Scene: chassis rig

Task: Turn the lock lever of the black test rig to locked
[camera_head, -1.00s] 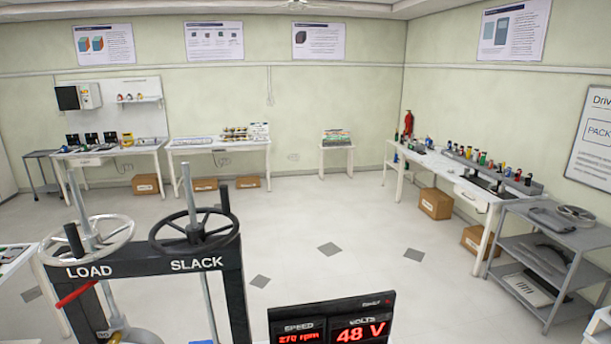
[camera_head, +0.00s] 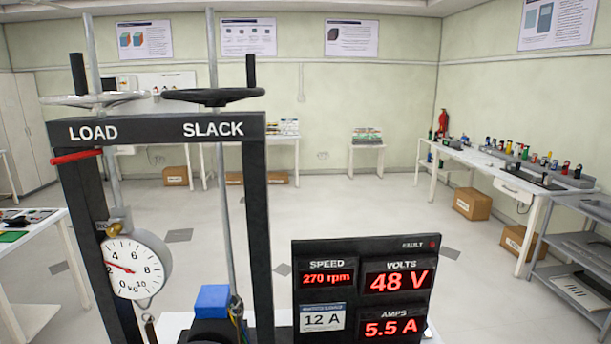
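The black test rig (camera_head: 258,215) stands close in front of me at the left, a frame with LOAD and SLACK on its crossbar. A red lever (camera_head: 77,156) sticks out nearly level at the upper left post, under the word LOAD. I take it for the lock lever; no locked or unlocked marking is readable beside it. A white handwheel (camera_head: 95,99) is above LOAD and a black handwheel (camera_head: 213,96) above SLACK. A round dial scale (camera_head: 137,265) hangs below the crossbar. Neither of my grippers is in view.
A black display panel (camera_head: 365,290) stands right of the rig, reading 270 rpm, 48 V and 5.5 A. A blue block (camera_head: 212,300) is low inside the frame. A grey shelf cart (camera_head: 575,265) stands at right; open floor lies between.

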